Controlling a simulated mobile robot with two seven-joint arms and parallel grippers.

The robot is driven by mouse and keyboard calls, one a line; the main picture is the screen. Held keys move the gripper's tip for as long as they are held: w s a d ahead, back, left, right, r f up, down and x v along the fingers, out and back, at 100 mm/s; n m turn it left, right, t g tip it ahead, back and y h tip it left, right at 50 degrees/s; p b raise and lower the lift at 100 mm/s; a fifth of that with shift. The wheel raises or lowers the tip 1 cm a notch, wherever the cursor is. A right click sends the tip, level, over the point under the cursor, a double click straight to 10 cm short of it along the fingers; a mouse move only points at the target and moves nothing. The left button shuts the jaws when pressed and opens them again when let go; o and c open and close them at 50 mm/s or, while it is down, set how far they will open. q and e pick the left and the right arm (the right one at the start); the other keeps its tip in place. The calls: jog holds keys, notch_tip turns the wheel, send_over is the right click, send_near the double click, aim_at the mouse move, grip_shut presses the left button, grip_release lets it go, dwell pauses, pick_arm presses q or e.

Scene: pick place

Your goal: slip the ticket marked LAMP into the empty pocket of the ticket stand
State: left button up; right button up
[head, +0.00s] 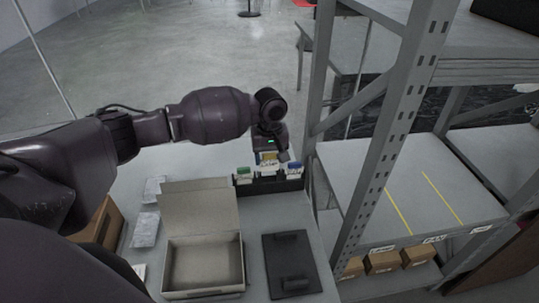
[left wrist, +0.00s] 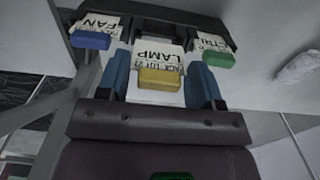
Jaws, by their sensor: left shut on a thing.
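The LAMP ticket (head: 267,166), white with a yellow tab, also shows in the left wrist view (left wrist: 157,56). My left gripper (left wrist: 160,75) is shut on it, with a blue fingertip on each side. In the head view the left gripper (head: 271,152) is above the middle of the black ticket stand (head: 267,187). The stand holds a green-tabbed ticket (head: 245,176) at the left and a blue-tabbed FAN ticket (head: 293,171) at the right. The LAMP ticket is between them, over the middle pocket. I cannot tell whether its lower edge is inside. My right gripper is out of view.
An open grey box (head: 204,265) and a black clipboard-like plate (head: 290,263) lie on the table in front of the stand. Plastic-wrapped packets (head: 146,229) lie at the left. A metal shelf post (head: 385,150) rises close to the stand's right.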

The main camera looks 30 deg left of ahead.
pick_arm(q)
jog(key=shift+f, duration=1.4)
dwell(0.9)
jog(key=shift+f+p, duration=0.15)
jog(key=shift+p, duration=0.4)
jog(key=shift+f, duration=0.6)
dwell(1.0)
jog(key=o, duration=1)
jog(key=shift+c, duration=0.8)
